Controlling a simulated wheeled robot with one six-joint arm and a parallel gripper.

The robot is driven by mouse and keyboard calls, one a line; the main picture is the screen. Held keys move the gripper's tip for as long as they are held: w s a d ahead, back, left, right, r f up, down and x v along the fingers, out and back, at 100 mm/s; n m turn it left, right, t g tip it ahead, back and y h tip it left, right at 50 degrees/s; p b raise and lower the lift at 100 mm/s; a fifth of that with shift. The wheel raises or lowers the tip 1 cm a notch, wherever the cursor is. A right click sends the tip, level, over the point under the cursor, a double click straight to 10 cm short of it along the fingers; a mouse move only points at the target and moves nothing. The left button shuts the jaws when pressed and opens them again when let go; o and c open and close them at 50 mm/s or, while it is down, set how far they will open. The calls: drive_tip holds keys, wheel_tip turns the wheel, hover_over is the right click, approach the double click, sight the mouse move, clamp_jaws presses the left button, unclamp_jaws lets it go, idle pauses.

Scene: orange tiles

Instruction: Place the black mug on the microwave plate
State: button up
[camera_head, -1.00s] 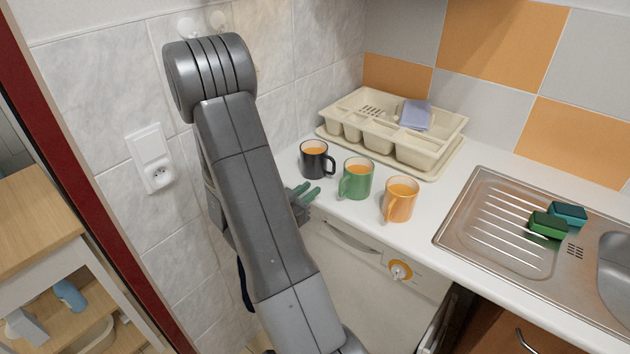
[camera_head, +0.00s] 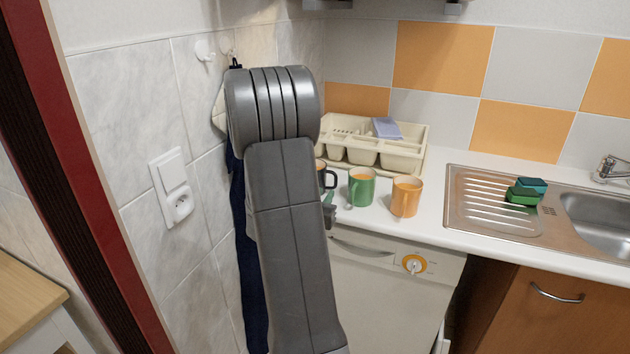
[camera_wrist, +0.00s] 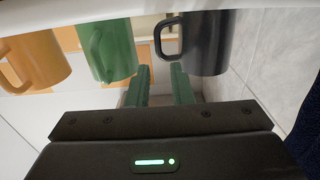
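The black mug (camera_head: 321,182) stands on the white counter, partly hidden behind my arm in the head view, with its handle to the right. In the wrist view the black mug (camera_wrist: 208,42) is at upper right, its handle toward the green mug. My gripper (camera_head: 330,207) is just in front of the counter edge by the black mug. In the wrist view my gripper's green fingers (camera_wrist: 160,80) are apart, with nothing between them, pointing toward the gap between the green and black mugs. No microwave or plate is in view.
A green mug (camera_head: 361,188) and an orange mug (camera_head: 406,197) stand right of the black mug. A cream dish rack (camera_head: 407,157) is behind them. The steel sink (camera_head: 475,207) with sponges (camera_head: 526,190) is at right. A tiled wall (camera_head: 130,150) rises at left.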

sight(335, 181)
drive_tip(key=x, duration=0.3)
drive_tip(key=shift+w, duration=0.1)
drive_tip(key=shift+d+p+x, duration=0.2)
drive_tip(key=shift+p+x, duration=0.5)
drive_tip(key=shift+x, duration=1.95)
drive_tip(key=shift+f, duration=0.15)
clamp_jaws()
